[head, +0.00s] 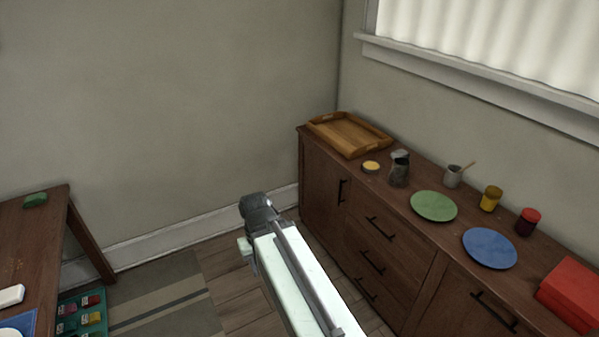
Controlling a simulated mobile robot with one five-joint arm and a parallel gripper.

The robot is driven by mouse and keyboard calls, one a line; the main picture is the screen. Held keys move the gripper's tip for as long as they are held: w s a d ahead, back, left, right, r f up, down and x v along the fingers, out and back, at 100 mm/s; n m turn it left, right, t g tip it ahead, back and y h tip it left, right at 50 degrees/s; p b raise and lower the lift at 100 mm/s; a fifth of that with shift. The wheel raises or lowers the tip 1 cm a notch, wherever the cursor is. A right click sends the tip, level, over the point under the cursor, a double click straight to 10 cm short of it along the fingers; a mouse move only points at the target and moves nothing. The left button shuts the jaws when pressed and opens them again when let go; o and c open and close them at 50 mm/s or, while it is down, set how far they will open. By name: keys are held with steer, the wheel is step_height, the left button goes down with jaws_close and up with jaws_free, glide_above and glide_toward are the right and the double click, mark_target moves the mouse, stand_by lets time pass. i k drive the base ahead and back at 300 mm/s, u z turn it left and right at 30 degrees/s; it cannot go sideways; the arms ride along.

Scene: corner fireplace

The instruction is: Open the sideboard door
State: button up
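The dark wooden sideboard (405,225) stands along the right wall. Its left door (321,185) looks shut, flush with the front, with a dark vertical handle (342,190) near its right edge. My gripper (259,210) is at the far end of my pale arm, left of the door and apart from the handle in the picture. Its fingers cannot be made out, so I cannot tell whether it is open or shut. My arm hides part of the floor and the sideboard's lower front.
Several drawers (372,245) and a right-hand front (462,303) with a bar handle adjoin the door. A wooden tray (350,134), plates and jars stand on top. A wooden table (42,235) is at left. Floor (228,283) shows between them, partly under a striped rug (165,300).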

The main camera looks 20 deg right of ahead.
mark_target(324, 186)
steer(key=u, duration=0.25)
steer(key=i, duration=1.5)
steer(key=u, duration=0.25)
steer(key=k, duration=0.85)
steer(key=u, duration=0.2)
steer(key=i, duration=0.85)
steer(key=z, duration=0.05)
